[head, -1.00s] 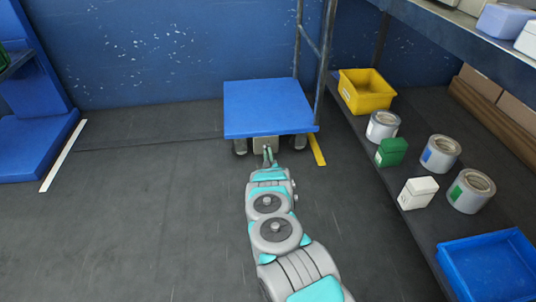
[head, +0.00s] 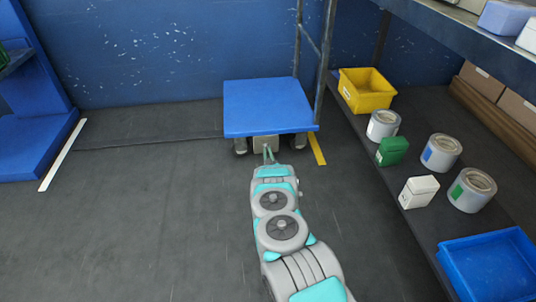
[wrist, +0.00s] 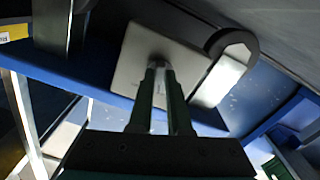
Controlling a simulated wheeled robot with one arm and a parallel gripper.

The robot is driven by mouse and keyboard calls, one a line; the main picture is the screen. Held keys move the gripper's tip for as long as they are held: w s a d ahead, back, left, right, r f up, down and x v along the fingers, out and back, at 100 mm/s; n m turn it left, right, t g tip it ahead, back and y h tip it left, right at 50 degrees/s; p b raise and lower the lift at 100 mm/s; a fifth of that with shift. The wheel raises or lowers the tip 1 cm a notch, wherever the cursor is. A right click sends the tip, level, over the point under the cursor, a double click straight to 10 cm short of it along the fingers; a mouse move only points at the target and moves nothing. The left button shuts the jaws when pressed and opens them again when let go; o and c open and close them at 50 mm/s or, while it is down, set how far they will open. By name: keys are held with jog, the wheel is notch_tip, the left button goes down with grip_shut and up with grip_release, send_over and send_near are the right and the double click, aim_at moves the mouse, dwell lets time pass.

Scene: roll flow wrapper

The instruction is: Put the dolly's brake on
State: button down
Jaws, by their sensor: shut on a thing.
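The dolly (head: 268,105) is a flat blue platform on casters, standing against the blue back wall. A grey-beige brake plate (head: 264,144) hangs under the middle of its near edge. The plate also shows in the wrist view (wrist: 130,82), tilted in the picture. My gripper (head: 269,151) reaches the plate from the near side. In the wrist view its two dark fingers (wrist: 159,72) are nearly together, shut on a small brake lever at the plate's face. The lever is mostly hidden between the fingertips, so its exact position cannot be told.
A caster (wrist: 226,72) is close right of the plate. A metal upright (head: 323,60) and yellow floor stripe (head: 316,148) stand right of the dolly. The right shelf holds a yellow bin (head: 366,100), cans, boxes and a blue tray (head: 490,265). The left floor is clear.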

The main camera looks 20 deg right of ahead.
jog(key=shift+a+m+b, duration=0.15)
jog(key=shift+m+b, duration=1.45)
jog(key=shift+m, duration=3.3)
jog(key=c, duration=0.9)
grip_release()
jog(key=shift+o, duration=0.2)
jog(key=shift+s, duration=0.1)
